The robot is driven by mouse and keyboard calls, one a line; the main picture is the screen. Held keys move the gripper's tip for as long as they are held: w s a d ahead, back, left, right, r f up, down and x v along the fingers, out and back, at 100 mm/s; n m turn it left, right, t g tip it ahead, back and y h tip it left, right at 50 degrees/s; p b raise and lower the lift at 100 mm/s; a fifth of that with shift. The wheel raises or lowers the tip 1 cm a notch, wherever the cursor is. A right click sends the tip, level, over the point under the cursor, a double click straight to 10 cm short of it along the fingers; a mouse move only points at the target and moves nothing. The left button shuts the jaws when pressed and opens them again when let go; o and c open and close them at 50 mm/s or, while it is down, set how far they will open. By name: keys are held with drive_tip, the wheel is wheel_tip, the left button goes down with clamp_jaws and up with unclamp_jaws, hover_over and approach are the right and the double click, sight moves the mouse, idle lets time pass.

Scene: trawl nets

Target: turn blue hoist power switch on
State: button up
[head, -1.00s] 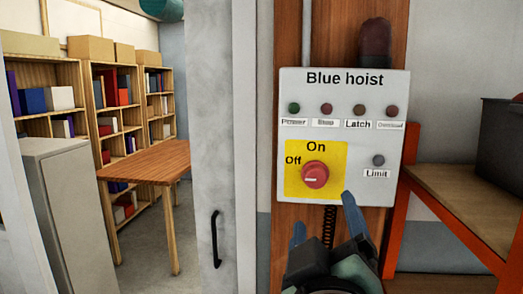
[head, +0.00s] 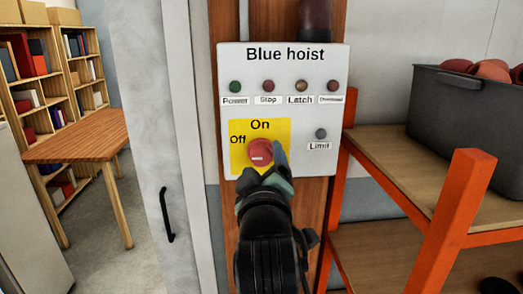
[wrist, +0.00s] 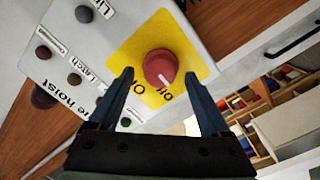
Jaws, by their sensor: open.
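The white Blue hoist panel (head: 285,65) hangs on a wooden post. Its red round switch knob (head: 259,152) sits on a yellow square (head: 281,130) marked On above and Off to the left. In the wrist view the white mark on the knob (wrist: 160,66) points toward the Off label. My gripper (head: 264,168) is at the panel, just below and in front of the knob. In the wrist view its two blue fingers (wrist: 158,78) are spread, one on each side of the knob. Whether they touch it I cannot tell. The green Power lamp (head: 235,87) looks dark.
An orange-framed shelf (head: 455,200) with a dark grey bin (head: 455,115) of reddish items stands close on the right. A light door with a black handle (head: 166,214) is on the left. A wooden table (head: 82,137) and bookshelves (head: 30,65) stand beyond.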

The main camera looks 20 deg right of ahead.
drive_tip(key=shift+x, duration=0.95)
drive_tip(key=shift+a, duration=0.1)
clamp_jaws()
